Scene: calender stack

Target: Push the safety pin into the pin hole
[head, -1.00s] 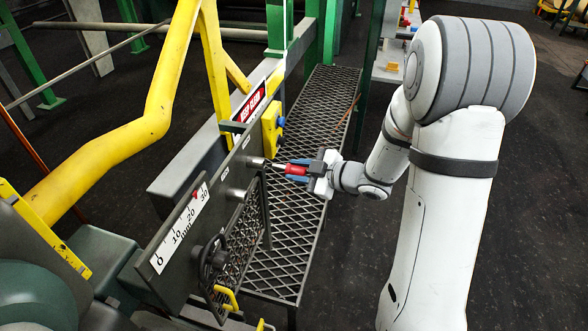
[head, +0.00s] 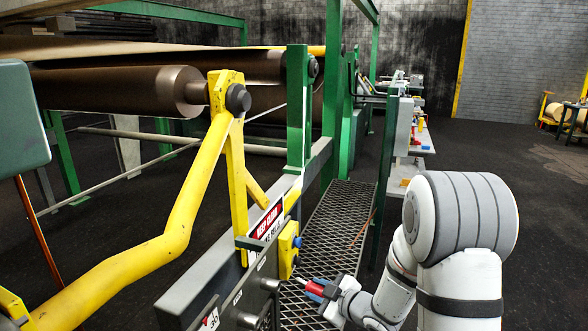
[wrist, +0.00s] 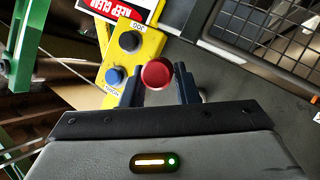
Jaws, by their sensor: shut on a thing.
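The safety pin has a red handle (head: 315,290) and a short silver shaft pointing left. My gripper (head: 319,291) is shut on the red handle, out over the mesh walkway. In the wrist view the handle's round red end (wrist: 157,74) sits between the two dark fingers of my gripper (wrist: 158,88). In the head view the shaft points toward a round metal boss (head: 270,286) on the grey side plate, with a gap visible between them. The pin hole itself cannot be made out, and the wrist view hides the shaft behind the handle.
A yellow button box (head: 289,249) with a blue button is on the plate just above, beside a red and white sign (head: 266,220). The mesh walkway (head: 335,225) runs below. A yellow lever arm (head: 180,225) and a large roller (head: 110,92) are at left.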

